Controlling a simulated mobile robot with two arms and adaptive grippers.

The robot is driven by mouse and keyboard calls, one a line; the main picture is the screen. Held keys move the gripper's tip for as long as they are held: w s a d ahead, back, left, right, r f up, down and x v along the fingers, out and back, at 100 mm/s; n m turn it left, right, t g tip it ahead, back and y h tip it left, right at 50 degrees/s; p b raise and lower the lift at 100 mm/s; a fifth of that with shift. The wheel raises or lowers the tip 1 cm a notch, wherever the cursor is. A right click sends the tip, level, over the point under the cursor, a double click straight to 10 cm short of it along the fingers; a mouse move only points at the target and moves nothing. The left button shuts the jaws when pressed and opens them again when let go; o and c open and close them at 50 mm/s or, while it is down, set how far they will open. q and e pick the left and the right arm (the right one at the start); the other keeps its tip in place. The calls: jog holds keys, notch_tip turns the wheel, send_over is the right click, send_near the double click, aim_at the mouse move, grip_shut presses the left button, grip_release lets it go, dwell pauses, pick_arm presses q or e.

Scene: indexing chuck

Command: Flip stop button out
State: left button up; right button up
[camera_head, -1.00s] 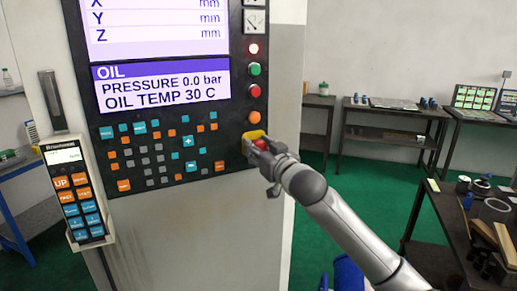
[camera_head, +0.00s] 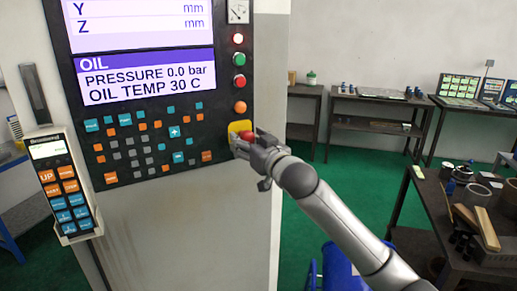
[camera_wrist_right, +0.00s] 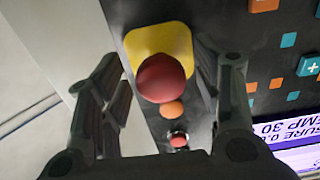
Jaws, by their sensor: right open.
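The stop button (camera_head: 246,136) is a red mushroom head on a yellow plate (camera_head: 236,128), low on the right edge of the dark control panel. My right gripper (camera_head: 251,146) is at the button, and its fingers partly hide it in the head view. In the right wrist view the red button (camera_wrist_right: 161,78) lies between the two spread fingers of the open right gripper (camera_wrist_right: 158,68), in front of the yellow plate (camera_wrist_right: 158,40). Gaps show on both sides of the button. Whether the button is pressed in or out I cannot tell. My left gripper is not in view.
Above the button sit an orange button (camera_head: 240,107), a red button (camera_head: 239,82) and a green button (camera_head: 238,59). Small coloured keys fill the panel to the left. A pendant (camera_head: 62,185) hangs at the cabinet's left side. A cluttered table (camera_head: 440,220) stands at right.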

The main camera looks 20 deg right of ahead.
jog(key=s+d, duration=0.2)
jog(key=s, duration=0.9)
jog(key=shift+s+d, duration=0.15)
jog(key=shift+s, duration=0.05)
